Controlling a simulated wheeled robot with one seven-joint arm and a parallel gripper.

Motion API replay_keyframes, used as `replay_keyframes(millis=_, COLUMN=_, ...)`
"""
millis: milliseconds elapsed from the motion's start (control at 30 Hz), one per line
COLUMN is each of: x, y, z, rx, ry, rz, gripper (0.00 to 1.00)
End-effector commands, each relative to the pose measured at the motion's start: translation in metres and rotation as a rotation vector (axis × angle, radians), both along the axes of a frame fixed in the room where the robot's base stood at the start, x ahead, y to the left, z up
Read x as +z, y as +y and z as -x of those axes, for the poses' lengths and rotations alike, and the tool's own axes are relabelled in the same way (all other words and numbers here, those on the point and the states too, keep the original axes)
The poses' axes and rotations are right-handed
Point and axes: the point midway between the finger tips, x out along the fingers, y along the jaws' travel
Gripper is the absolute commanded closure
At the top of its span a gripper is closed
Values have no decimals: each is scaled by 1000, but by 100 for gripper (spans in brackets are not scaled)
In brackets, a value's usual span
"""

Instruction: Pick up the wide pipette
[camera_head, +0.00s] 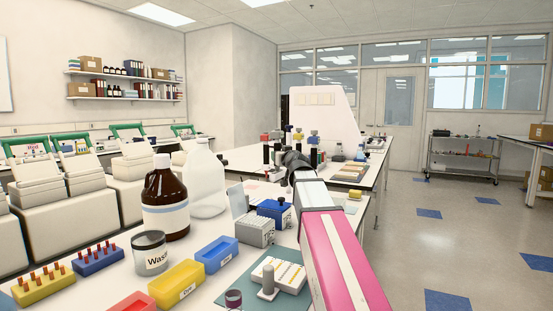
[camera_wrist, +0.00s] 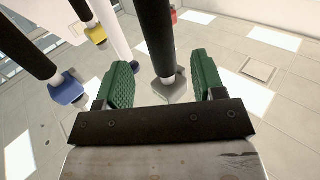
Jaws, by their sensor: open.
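Several upright pipettes stand on the far bench in the head view, with a red-topped one (camera_head: 265,138) at the left and a grey-topped one (camera_head: 314,134) at the right. My gripper (camera_head: 293,160) is among or just in front of them, its fingers small and partly hidden by my arm. In the wrist view my gripper (camera_wrist: 164,62) has its two green pads apart. A thick black pipette with a grey end (camera_wrist: 158,40) shows in the gap between the pads, with space on both sides. Which pipette is the wide one I cannot tell for sure.
In the wrist view a black pipette with a blue end (camera_wrist: 34,58) and a yellow-ended one (camera_wrist: 92,28) are left of the pads. In the head view a brown bottle (camera_head: 165,195), a clear bottle (camera_head: 206,185) and a blue tray (camera_head: 217,253) stand on the near bench.

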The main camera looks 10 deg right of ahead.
Motion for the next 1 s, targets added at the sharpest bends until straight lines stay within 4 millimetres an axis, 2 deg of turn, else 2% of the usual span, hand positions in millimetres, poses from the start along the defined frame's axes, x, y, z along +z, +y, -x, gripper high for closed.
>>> replay_keyframes(millis=33, x=1, y=1, z=-12, rx=1, ry=1, rz=0, gripper=37)
replay_keyframes(millis=333, x=2, y=5, z=-32, rx=0, ry=0, rz=0, gripper=37)
replay_keyframes(millis=600, x=4, y=11, z=-69, rx=0, ry=0, rz=-1, gripper=37)
replay_keyframes(millis=900, x=3, y=12, z=-73, rx=0, ry=0, rz=0, gripper=37)
replay_keyframes(millis=967, x=4, y=12, z=-73, rx=0, ry=0, rz=0, gripper=56)
replay_keyframes(millis=1000, x=3, y=12, z=-73, rx=0, ry=0, rz=0, gripper=70)
